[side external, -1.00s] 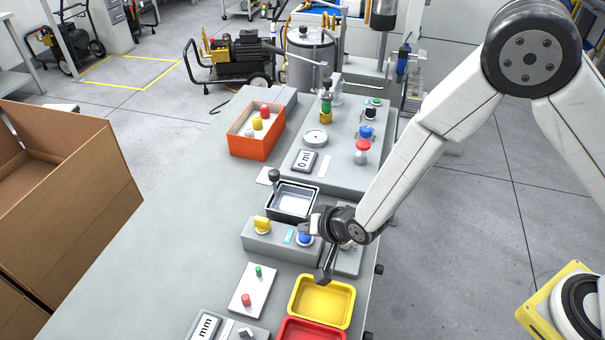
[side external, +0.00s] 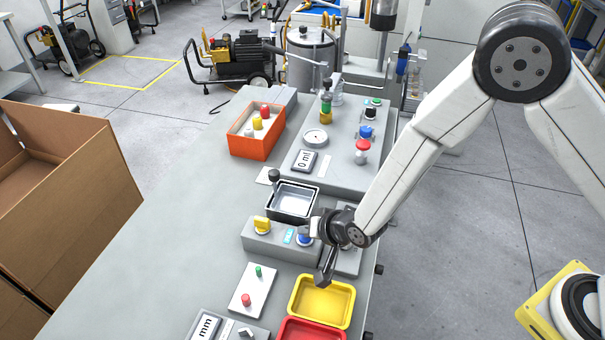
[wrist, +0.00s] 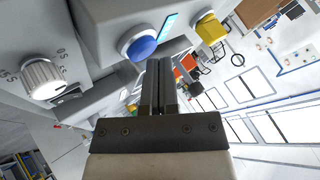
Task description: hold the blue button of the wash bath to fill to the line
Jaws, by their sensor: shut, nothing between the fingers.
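The wash bath (side external: 291,201) is a dark-rimmed metal basin in the middle of the bench in the side view. Its fill line and water level are too small to read. Just in front is a grey control box (side external: 262,243) with the blue button (side external: 305,240); the button also shows large in the wrist view (wrist: 142,47). My gripper (side external: 311,228) is at the button, its fingers shut and empty. In the wrist view the fingertips (wrist: 160,64) appear right beside the button's edge; I cannot tell whether they touch it.
A yellow knob (side external: 262,225) sits on the same box. A yellow tray (side external: 322,302) and a red tray (side external: 312,330) lie in front. An orange bin (side external: 257,141) and a panel with a gauge (side external: 316,138) stand behind. The bench's left side is clear.

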